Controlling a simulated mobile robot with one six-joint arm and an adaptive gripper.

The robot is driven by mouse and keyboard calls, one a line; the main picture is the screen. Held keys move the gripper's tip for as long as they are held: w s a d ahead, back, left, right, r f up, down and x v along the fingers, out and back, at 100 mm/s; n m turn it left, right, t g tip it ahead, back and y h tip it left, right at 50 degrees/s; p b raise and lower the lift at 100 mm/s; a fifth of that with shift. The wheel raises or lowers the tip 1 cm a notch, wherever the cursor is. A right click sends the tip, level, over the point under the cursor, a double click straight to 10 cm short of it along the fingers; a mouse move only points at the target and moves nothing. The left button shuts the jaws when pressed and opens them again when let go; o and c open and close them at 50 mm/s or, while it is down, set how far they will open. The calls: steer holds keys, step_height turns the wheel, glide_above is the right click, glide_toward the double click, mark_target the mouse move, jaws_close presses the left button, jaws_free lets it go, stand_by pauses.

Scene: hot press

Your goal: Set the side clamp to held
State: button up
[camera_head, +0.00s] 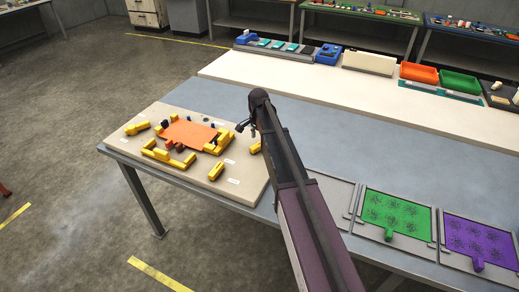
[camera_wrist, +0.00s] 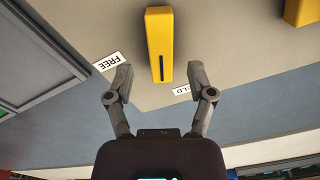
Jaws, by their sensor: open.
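A yellow block-shaped clamp (camera_wrist: 158,40) with a dark slot near one end lies on the beige board in the wrist view. A FREE label (camera_wrist: 108,61) is left of it. A second label (camera_wrist: 183,90), reading "ELD" where visible, is by its lower right end, partly hidden by a finger. My gripper (camera_wrist: 160,70) is open, with one finger on each side of the clamp's slotted end in the picture. I see no contact, and cannot tell the height gap. In the head view my gripper (camera_head: 243,126) is above the board's right side, near a yellow block (camera_head: 255,148).
The beige board (camera_head: 245,192) carries an orange plate (camera_head: 188,134) among several other yellow blocks. A grey tray (camera_head: 333,192), green tray (camera_head: 396,213) and purple tray (camera_head: 480,239) lie to the right. The grey table (camera_head: 345,140) is clear behind them.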

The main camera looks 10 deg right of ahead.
mark_target(259, 145)
steer(key=shift+f+b, duration=1.65)
steer(key=shift+f, duration=0.25)
jaws_close()
